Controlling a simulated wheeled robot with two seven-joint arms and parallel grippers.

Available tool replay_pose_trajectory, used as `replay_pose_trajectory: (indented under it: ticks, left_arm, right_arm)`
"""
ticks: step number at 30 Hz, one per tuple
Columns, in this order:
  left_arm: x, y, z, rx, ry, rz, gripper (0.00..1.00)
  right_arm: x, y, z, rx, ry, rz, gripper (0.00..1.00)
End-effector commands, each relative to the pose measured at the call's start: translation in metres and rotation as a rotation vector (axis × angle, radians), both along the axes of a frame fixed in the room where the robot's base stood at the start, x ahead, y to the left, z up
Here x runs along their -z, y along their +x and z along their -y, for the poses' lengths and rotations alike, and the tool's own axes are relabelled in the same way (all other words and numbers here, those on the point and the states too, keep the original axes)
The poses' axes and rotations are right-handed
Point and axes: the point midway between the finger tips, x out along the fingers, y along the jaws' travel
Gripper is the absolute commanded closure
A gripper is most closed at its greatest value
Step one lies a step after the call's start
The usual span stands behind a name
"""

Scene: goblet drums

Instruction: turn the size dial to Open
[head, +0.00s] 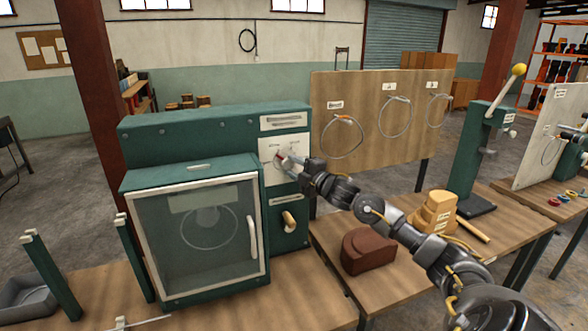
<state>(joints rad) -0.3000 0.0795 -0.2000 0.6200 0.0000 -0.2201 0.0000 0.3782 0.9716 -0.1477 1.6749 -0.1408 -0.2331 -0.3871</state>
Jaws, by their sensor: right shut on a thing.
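The size dial (279,158) sits on a white plate (268,147) on the upper right front of a green machine (220,122). The dial is partly hidden by my right gripper (285,161), which reaches in from the right and is shut on it. A red mark shows beside the fingertips. The small labels on the plate are too small to read, so I cannot tell the dial's setting. My left gripper is not in view.
Below the dial is a wooden knob (289,220). A glass-fronted door (198,235) with a white handle (252,237) is closed at the left. A brown block (368,251) and yellow wooden forms (435,212) lie on the right bench under my right arm.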

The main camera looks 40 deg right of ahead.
Motion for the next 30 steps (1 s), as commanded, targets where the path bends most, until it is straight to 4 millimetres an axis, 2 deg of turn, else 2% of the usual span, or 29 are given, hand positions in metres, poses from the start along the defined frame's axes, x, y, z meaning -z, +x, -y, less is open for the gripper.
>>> replay_pose_trajectory:
  ticks: [15,30]
  left_arm:
    - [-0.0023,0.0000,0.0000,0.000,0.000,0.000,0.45]
    - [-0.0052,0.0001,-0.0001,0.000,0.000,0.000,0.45]
  right_arm:
    - [-0.0067,0.0001,0.0001,0.001,-0.440,-0.154,0.85]
    - [-0.0077,0.0004,-0.0016,-0.001,-0.660,-0.231,0.85]
